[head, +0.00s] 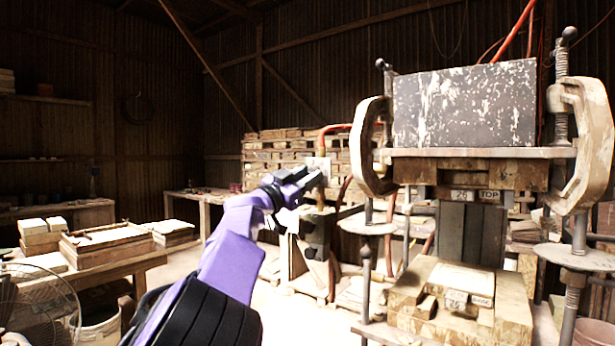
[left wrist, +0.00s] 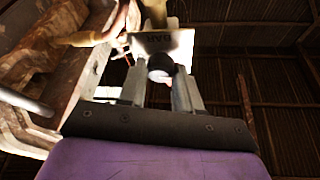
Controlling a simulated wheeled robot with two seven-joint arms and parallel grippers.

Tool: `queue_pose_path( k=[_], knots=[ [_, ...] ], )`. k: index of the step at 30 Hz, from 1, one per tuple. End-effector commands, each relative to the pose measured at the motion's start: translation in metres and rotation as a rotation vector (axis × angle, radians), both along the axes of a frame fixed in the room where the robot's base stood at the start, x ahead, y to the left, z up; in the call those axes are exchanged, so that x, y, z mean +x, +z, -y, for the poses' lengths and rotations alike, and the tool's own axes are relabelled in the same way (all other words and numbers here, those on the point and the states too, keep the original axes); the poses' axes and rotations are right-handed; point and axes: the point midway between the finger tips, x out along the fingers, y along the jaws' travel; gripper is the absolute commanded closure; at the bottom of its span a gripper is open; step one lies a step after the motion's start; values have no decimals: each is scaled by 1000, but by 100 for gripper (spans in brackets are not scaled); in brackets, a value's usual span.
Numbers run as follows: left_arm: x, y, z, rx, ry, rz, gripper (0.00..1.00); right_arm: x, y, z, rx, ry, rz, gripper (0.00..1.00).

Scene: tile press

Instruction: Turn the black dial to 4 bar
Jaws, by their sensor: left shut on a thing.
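My left gripper (head: 304,182) reaches up from the lower middle of the head view to a small pale plate (head: 318,164) beside the press. In the left wrist view its two grey fingers (left wrist: 159,84) stand on either side of the dark round dial (left wrist: 160,67), and the gripper is shut on it. The pale plate (left wrist: 178,42) lies behind the dial, with small lettering that appears upside down. The dial's pointer and scale marks cannot be made out. In the head view the fingers hide the dial. My right gripper is not in view.
The press, with a speckled dark slab (head: 465,105) and large clamps (head: 374,148), stands to the right of my gripper. An orange hose (head: 335,128) runs above the plate. A table with a wooden tray (head: 106,243) stands at left.

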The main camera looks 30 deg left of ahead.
Motion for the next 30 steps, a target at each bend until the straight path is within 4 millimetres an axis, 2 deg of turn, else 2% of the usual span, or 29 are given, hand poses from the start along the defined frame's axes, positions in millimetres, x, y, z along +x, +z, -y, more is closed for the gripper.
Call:
queue_pose_path(
  k=[30],
  knots=[
    [1, 8, -5, 941, 0, 131, 97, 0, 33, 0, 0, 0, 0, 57]
  ],
)
